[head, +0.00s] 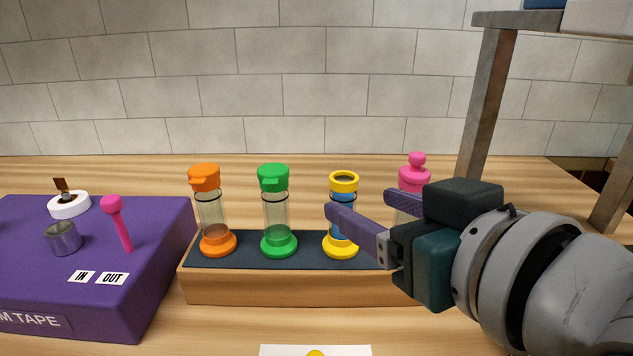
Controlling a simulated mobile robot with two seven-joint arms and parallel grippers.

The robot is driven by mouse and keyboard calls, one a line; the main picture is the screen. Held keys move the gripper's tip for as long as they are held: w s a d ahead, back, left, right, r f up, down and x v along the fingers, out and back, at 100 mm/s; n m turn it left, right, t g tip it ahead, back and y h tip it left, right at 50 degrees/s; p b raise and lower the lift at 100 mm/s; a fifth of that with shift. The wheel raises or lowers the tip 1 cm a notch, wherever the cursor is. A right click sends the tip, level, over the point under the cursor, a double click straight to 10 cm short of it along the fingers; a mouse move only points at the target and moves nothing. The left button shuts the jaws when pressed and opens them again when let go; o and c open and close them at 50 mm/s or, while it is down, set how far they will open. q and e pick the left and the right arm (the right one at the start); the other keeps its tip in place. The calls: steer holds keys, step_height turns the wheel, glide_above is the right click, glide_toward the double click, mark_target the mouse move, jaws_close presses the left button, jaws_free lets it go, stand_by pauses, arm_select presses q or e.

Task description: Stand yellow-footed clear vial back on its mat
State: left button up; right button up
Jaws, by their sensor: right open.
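The yellow-footed clear vial (343,183) stands upright on the dark mat (312,256) on top of a wooden block. It has a yellow rim and foot, and blue shows inside it. My right gripper (358,206) comes in from the right with its jaws open. One finger crosses in front of the vial's middle and hides part of it. The other finger is to the right, in front of the pink-topped vial. I cannot tell whether the near finger touches the yellow-footed vial. My left gripper is out of view.
An orange vial (206,180) and a green vial (275,180) stand left on the mat; a pink-topped vial (415,178) stands right, partly hidden. A purple box (150,240) at left carries a metal cup (63,239) and a pink stick (123,230). A metal-legged shelf (487,100) stands at right.

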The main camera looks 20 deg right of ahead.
steer(key=s+d+f+g, duration=0.1)
steer(key=s+f, duration=0.1)
steer(key=s, duration=0.1)
steer(key=s+d+f+g+h, duration=0.1)
steer(key=s+f+g, duration=0.1)
steer(key=s, duration=0.1)
steer(key=s+d+f+g, duration=0.1)
steer(key=s+f+g, duration=0.1)
steer(key=s, duration=0.1)
steer(key=shift+d+f+h, duration=0.25)
steer(key=shift+h, duration=0.05)
steer(key=s+d+f+g, duration=0.1)
steer(key=s+f+g, duration=0.3)
steer(key=s, duration=0.7)
steer(key=shift+f+n+g, duration=0.15)
steer(key=shift+n+g, duration=0.15)
steer(key=shift+g, duration=0.6)
step_height(320, 180, up, 47)
steer(key=p, duration=4.7)
